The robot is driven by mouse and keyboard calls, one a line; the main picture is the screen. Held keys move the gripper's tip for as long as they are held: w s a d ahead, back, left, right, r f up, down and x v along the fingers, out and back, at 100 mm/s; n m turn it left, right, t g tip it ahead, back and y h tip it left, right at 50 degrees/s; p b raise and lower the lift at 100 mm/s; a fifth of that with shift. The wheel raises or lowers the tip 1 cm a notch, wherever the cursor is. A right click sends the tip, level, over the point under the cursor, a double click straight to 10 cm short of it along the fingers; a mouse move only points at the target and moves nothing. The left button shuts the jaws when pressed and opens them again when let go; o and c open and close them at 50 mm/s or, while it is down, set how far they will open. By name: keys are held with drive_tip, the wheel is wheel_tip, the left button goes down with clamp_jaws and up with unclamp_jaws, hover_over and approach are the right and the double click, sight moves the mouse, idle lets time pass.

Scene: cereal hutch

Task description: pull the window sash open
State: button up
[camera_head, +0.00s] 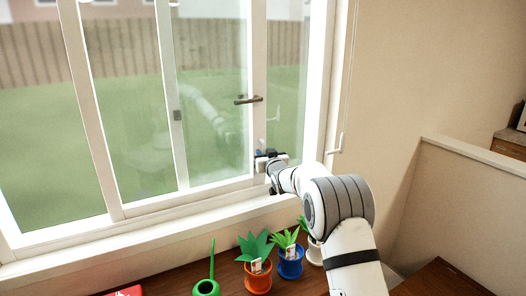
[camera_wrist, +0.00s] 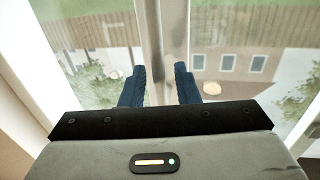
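The window sash (camera_head: 258,60) is a white-framed glass panel on the right of the window, with a dark lever handle (camera_head: 248,99) on its upright stile. My gripper (camera_head: 262,155) is in front of the lower part of this stile, below the handle. In the wrist view my blue fingers (camera_wrist: 160,85) are apart, with a gap between them. A pale upright frame bar (camera_wrist: 163,35) shows beyond and between the fingers. I cannot tell whether the fingers touch the frame. The handle is not clearly seen in the wrist view.
A low wall (camera_head: 470,190) is at right. A white hook (camera_head: 337,143) hangs beside the window.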

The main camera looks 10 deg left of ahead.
drive_tip(key=shift+w+a, duration=0.1)
drive_tip(key=shift+w, duration=0.2)
clamp_jaws()
idle(0.5)
